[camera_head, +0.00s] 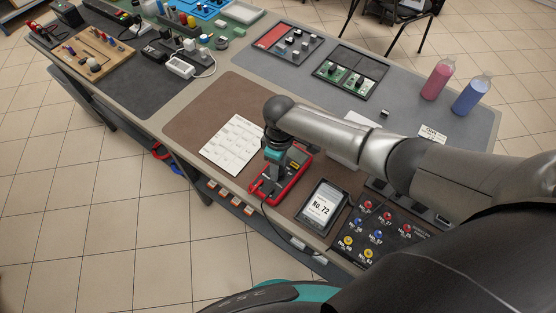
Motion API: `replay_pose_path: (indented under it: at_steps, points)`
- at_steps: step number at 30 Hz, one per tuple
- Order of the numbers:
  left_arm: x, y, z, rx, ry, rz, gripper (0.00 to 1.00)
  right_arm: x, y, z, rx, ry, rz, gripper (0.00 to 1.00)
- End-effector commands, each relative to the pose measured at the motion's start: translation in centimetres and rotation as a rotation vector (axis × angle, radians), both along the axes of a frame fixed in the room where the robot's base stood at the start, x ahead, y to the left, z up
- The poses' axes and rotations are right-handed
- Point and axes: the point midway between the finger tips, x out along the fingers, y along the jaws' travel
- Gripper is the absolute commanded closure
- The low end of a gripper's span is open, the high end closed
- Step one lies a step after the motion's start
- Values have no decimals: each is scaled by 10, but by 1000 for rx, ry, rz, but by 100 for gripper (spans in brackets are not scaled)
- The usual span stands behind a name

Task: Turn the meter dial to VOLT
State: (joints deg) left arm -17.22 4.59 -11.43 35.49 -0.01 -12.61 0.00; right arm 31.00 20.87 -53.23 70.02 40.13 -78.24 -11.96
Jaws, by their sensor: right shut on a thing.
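The red meter (299,172) lies on the brown mat near the front edge of the table, with a dark cable running from its lower end. My right gripper (268,184) points down over the meter's face. It covers the dial, so neither the dial's pointer nor the VOLT mark can be read. The gripper is shut on what seems to be the dial knob. My left gripper is not in view.
A printed white sheet (232,143) lies left of the meter. A dark tablet reading "No. 72" (322,206) lies to its right, beside a black panel (385,238) with coloured connectors. Pink (437,79) and blue (471,96) bottles stand at the far right.

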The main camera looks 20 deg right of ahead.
Motion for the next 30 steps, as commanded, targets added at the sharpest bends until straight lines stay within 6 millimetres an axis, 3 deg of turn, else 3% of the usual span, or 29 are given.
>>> replay_pose_path:
  at_steps: [3,12,30]
  points:
    - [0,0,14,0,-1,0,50,-1,1,3,2,4,-91,100]
    - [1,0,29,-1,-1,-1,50,-1,1,1,2,2,-263,100]
    - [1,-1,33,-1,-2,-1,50,0,0,0,2,-2,-337,100]
